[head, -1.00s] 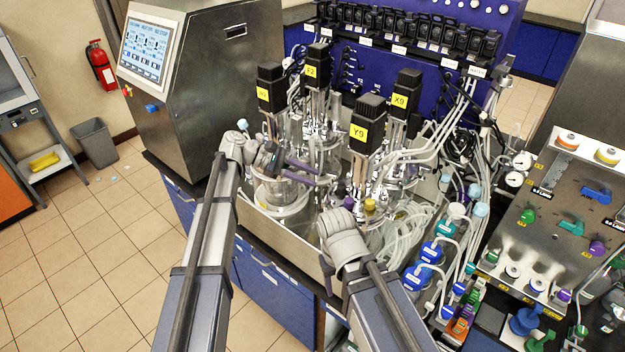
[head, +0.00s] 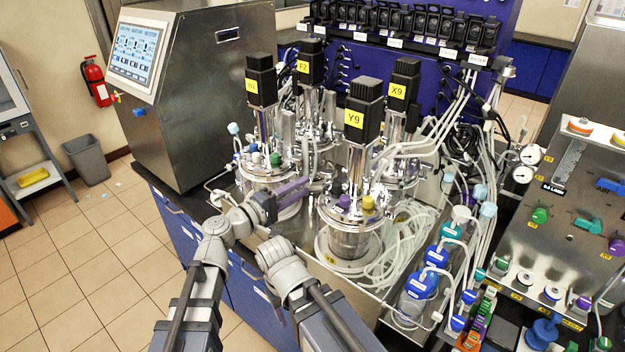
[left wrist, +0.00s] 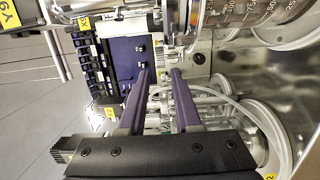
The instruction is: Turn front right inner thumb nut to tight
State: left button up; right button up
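The front right vessel (head: 352,236) is a glass and steel bioreactor under the black motor labelled Y9 (head: 363,112). A purple cap (head: 344,201) and a yellow cap (head: 368,204) sit on its lid. The thumb nut is too small to tell apart among the lid fittings. My left gripper (head: 305,188) reaches between this vessel and the front left vessel (head: 268,178). In the left wrist view its two purple fingers (left wrist: 160,76) stand apart, with no object clearly held between them. My right wrist is low in front of the tray; the right gripper itself is hidden.
Clear tubes (head: 400,240) coil right of the front right vessel. Blue-capped bottles (head: 422,284) stand further right, beside a steel panel with coloured valves (head: 572,222). A steel control box with a screen (head: 138,50) stands at the left. Motors rise close above both front vessels.

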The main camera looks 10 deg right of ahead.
aim_at(323, 175)
pick_arm(q)
jog(key=shift+x, duration=3.95)
grip_shut()
